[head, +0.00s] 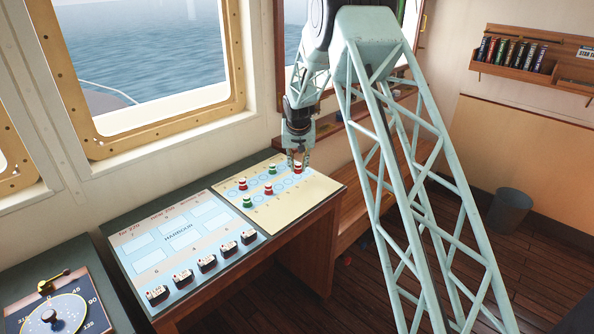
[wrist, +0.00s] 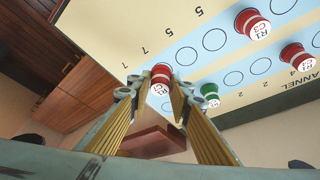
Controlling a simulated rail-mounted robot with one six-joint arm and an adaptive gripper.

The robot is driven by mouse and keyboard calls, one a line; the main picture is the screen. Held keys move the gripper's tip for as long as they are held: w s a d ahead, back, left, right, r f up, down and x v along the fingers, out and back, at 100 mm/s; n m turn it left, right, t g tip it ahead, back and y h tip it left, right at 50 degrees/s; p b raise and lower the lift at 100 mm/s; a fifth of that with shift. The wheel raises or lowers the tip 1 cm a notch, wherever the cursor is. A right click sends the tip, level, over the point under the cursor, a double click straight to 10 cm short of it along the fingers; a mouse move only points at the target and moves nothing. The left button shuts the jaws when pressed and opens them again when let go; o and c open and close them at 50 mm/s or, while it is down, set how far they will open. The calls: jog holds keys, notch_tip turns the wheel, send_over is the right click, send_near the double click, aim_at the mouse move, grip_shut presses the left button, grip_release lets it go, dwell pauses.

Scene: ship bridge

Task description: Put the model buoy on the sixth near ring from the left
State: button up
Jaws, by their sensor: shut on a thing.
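My gripper (head: 299,159) is shut on a red and white model buoy (head: 298,169) at the right end of the cream and blue channel board (head: 292,200). In the wrist view the gripper (wrist: 156,88) has its fingertips on either side of this buoy (wrist: 161,76). The buoy is roughly upright over or on the board; contact with the board cannot be told. Empty rings, such as one ring (wrist: 186,56) beside the buoy, show on the blue band. The ring under the buoy is hidden.
Other buoys stand on the board: red ones (head: 242,184) (head: 268,188) and green ones (head: 272,169) (head: 247,201). The harbour board (head: 178,235) to the left carries several dark blocks (head: 207,263) along its near edge. The window wall borders the desk behind.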

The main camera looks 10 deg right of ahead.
aim_at(297, 177)
jog(key=shift+w+f, duration=0.1)
jog(key=shift+w, duration=0.75)
jog(key=shift+w, duration=0.1)
jog(key=shift+w, duration=0.2)
jog(key=shift+f, duration=1.75)
jog(key=shift+f+b, duration=0.2)
jog(key=shift+b, duration=0.1)
jog(key=o, duration=0.7)
jog(key=shift+c, duration=0.2)
jog(key=shift+r, duration=0.25)
jog(key=v, duration=1.2)
jog(key=shift+p, duration=0.4)
